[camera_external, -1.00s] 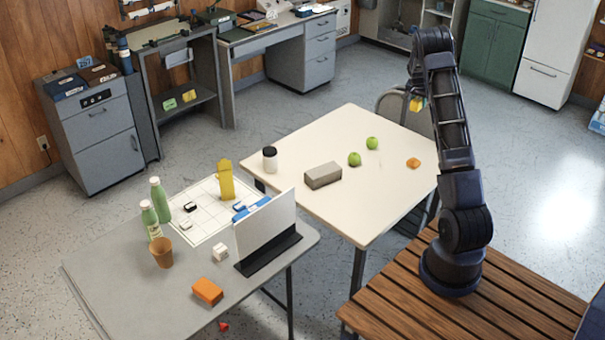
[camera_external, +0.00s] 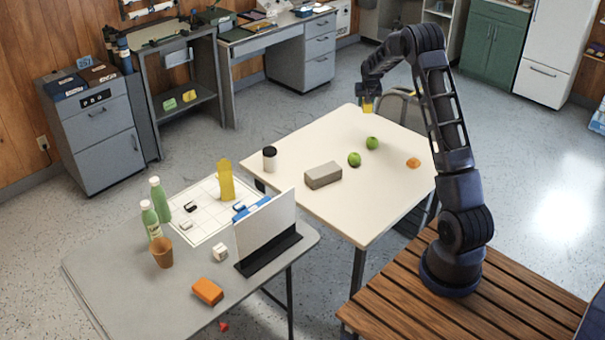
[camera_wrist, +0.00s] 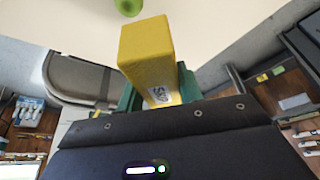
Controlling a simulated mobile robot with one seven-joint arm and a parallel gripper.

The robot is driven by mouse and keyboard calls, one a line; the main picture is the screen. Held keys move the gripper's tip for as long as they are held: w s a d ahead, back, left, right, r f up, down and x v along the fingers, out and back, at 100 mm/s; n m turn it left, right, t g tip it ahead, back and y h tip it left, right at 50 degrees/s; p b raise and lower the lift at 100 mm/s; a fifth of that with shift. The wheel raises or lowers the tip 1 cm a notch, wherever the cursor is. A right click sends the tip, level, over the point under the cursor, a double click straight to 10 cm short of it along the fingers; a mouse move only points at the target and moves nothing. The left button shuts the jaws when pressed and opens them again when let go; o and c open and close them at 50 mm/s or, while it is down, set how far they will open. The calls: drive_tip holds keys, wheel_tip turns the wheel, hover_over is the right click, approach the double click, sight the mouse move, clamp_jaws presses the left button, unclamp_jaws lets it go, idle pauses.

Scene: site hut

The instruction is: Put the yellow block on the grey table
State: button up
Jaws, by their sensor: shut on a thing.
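The yellow block (camera_wrist: 147,55) is held between the green fingers of my gripper (camera_wrist: 158,90) in the wrist view. It carries a small white label. In the external view my gripper (camera_external: 369,92) is shut on the yellow block (camera_external: 368,104), held above the far edge of the cream table. The grey table (camera_external: 130,290) stands at the lower left, well away from my gripper. The block touches no table surface that I can see.
The cream table (camera_external: 330,215) bears a grey brick (camera_external: 323,175), two green apples (camera_external: 354,159), a dark-lidded jar (camera_external: 269,159) and an orange item (camera_external: 413,162). The grey table holds green bottles (camera_external: 160,200), a cup (camera_external: 162,252), an orange block (camera_external: 207,291) and an upright white panel (camera_external: 266,229). Its front left is bare.

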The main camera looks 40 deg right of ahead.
drive_tip(key=w+a+f+n+t+y, duration=0.1)
drive_tip(key=w+a+n, duration=0.25)
drive_tip(key=a, duration=0.75)
drive_tip(key=w+a+n+y, duration=0.1)
drive_tip(key=w+a+n, duration=0.3)
drive_tip(key=a, duration=0.6)
wheel_tip(320, 180, up, 4)
drive_tip(key=n+g+y, duration=0.4)
drive_tip(key=n+y, duration=0.2)
drive_tip(key=n, duration=1.3)
hover_over(215, 242)
drive_tip(key=f, duration=1.6)
drive_tip(key=d+f, duration=0.1)
drive_tip(key=f, duration=0.7)
drive_tip(key=shift+f, duration=0.35)
drive_tip(key=shift+f, duration=0.15)
drive_tip(key=o, duration=1.1)
drive_tip(key=shift+c, duration=0.2)
